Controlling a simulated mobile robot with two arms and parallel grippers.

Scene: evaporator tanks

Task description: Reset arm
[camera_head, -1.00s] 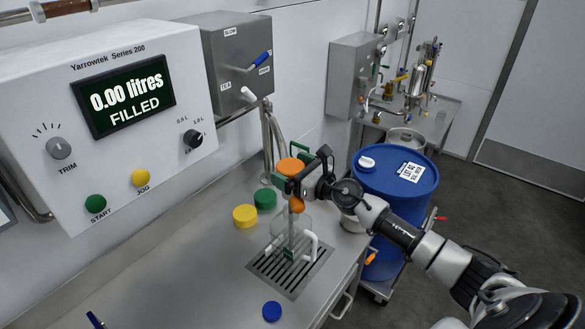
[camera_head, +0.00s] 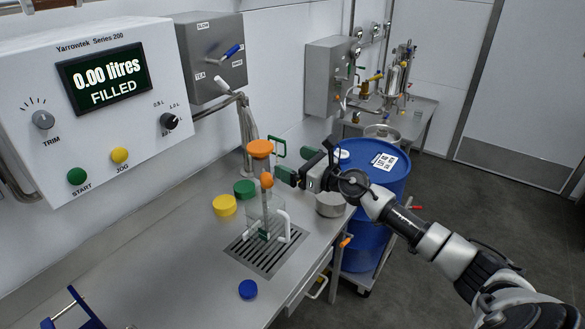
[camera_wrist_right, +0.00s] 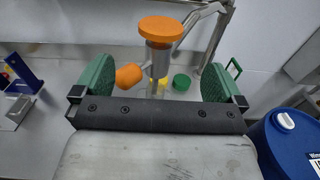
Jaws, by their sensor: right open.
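My right gripper (camera_head: 283,162) has green fingers and stands open beside the orange-topped metal spout (camera_head: 260,149), on its right in the head view. In the right wrist view the open fingers (camera_wrist_right: 157,84) have a gap with nothing held between them. The spout and its orange side knob (camera_wrist_right: 129,76) show beyond that gap. A clear jug with a white handle (camera_head: 283,226) stands below the spout on a drain grate (camera_head: 244,252). My right arm reaches in from the lower right. My left gripper is not in view.
A blue drum (camera_head: 366,190) stands right of the bench, under my arm. A filler box (camera_head: 95,110) reading "0.00 litres FILLED" is at the left. Yellow (camera_head: 225,205), green (camera_head: 245,188) and blue (camera_head: 248,290) lids lie on the bench. The floor at right is clear.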

